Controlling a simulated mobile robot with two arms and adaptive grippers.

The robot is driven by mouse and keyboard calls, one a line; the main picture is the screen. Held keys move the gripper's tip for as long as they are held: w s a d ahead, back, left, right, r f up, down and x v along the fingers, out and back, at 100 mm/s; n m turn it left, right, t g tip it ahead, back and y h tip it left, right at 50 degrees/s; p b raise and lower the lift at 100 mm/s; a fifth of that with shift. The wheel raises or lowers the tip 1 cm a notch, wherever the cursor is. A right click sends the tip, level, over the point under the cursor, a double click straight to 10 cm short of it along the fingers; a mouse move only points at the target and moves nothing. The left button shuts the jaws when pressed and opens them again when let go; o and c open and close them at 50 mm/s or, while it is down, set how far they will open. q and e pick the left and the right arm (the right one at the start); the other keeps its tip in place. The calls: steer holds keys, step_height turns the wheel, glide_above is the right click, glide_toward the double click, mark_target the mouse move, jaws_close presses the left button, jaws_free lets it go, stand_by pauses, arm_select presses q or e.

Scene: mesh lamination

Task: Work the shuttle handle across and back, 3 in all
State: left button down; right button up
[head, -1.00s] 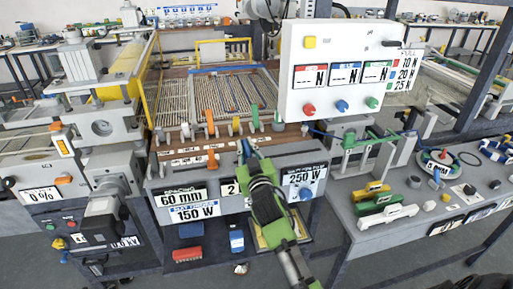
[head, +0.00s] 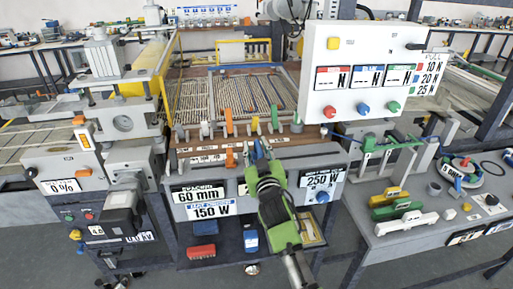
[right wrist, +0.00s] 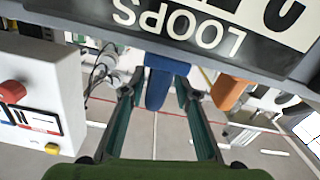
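A blue handle (right wrist: 157,85) hangs below the console front in the right wrist view; I take it for the shuttle handle, though no label confirms it. My right gripper (right wrist: 158,82) has its two fingers apart, one on each side of this handle, with narrow gaps visible. In the head view, my green and black right gripper (head: 261,152) reaches up to the console front and hides most of the handle. An orange handle (head: 231,158) is just left of it, and shows right of the fingers in the right wrist view (right wrist: 230,92). My left gripper is not in view.
The console front (head: 212,209) carries 60 mm, 150 W and 250 W labels. Several coloured levers (head: 254,124) stand above it, before the wire bed (head: 245,90). A white panel (head: 345,70) with three knobs rises at the right. A grey side table (head: 385,240) holds coloured blocks.

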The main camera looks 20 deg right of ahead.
steer(key=shift+s, duration=0.1)
steer(key=shift+s+f, duration=0.1)
steer(key=shift+s, duration=0.2)
steer(key=v, duration=1.1)
steer(key=shift+s, duration=0.1)
